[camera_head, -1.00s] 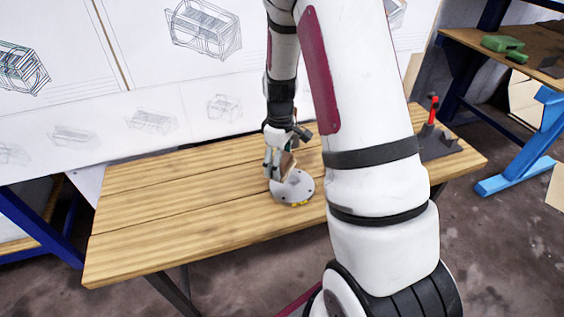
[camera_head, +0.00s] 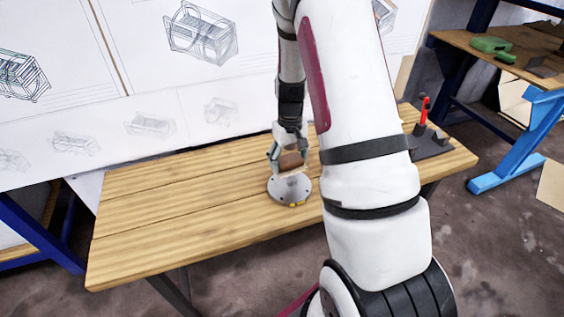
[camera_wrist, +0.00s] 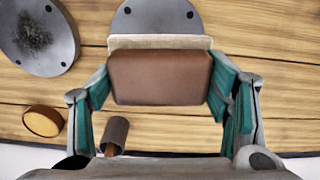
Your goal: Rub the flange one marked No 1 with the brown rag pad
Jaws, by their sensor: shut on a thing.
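The brown rag pad (camera_wrist: 160,77), a brown block with a pale layer along one edge, is held between the green-lined fingers of my gripper (camera_wrist: 160,92). In the head view my gripper (camera_head: 289,157) holds the pad (camera_head: 292,161) at the far edge of a round grey flange (camera_head: 290,190) with small holes. In the wrist view this flange (camera_wrist: 153,16) shows beyond the pad, which hides part of it. I cannot tell whether the pad touches it. Another grey flange (camera_wrist: 38,38) with a dark smudge lies at upper left. I cannot read any number on either flange.
The plank table (camera_head: 180,210) has free room at left. A small brown-topped round piece (camera_wrist: 43,121) and a grey cylinder (camera_wrist: 115,134) show low in the wrist view. A dark stand with a red piece (camera_head: 425,110) is at the table's right end. My arm hides part of the table.

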